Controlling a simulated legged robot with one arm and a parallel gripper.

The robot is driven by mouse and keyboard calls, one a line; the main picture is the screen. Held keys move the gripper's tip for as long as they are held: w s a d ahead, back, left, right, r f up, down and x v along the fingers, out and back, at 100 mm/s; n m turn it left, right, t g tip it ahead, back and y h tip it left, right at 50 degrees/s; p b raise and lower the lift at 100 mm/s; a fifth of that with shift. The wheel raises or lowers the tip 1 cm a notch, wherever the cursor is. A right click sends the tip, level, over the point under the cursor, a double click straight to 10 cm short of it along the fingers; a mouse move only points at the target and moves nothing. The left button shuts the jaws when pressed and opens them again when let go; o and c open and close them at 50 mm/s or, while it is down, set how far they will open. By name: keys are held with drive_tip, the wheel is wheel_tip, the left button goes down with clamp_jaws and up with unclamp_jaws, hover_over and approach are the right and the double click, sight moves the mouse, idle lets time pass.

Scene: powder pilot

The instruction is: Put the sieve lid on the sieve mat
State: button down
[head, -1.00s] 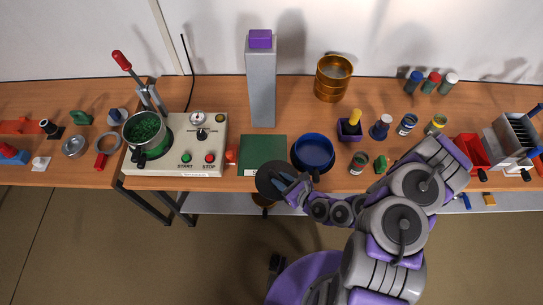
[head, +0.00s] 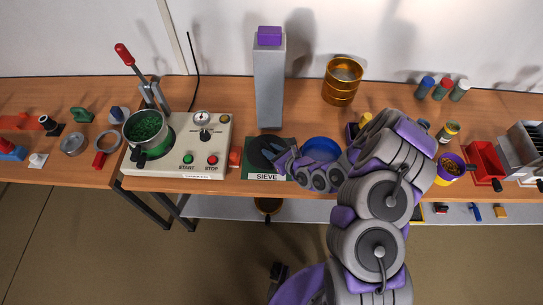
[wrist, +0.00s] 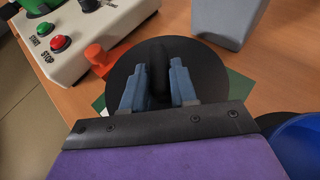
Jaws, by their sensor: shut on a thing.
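The sieve lid is a dark round disc with a raised bar handle; it shows in the head view (head: 259,153) and in the wrist view (wrist: 205,67). My gripper (wrist: 158,75) is shut on the lid's handle, a finger on each side; in the head view my gripper (head: 279,160) reaches in from the right. The sieve mat (head: 266,173) is a green square labelled SIEVE. The lid is over the mat and covers most of it; green corners (wrist: 240,85) show around the disc. I cannot tell whether the lid touches the mat.
A blue bowl (head: 322,150) stands just right of the mat. The control box (head: 180,150) and an orange-red part (head: 235,156) are close on the left. A tall grey column (head: 269,85) stands behind. A brass sieve stack (head: 341,82) is at the back.

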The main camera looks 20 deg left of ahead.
wheel_tip(320, 180, down, 4)
drive_tip(key=shift+w+r+b, duration=0.1)
drive_tip(key=shift+r+b, duration=0.05)
drive_tip(key=shift+b, duration=0.4)
drive_tip(key=shift+r, duration=0.15)
drive_tip(key=c, duration=0.9)
unclamp_jaws()
drive_tip(key=shift+d, duration=0.1)
drive_tip(key=p+v, duration=0.2)
drive_tip(key=v, duration=1)
drive_tip(key=shift+p, duration=0.35)
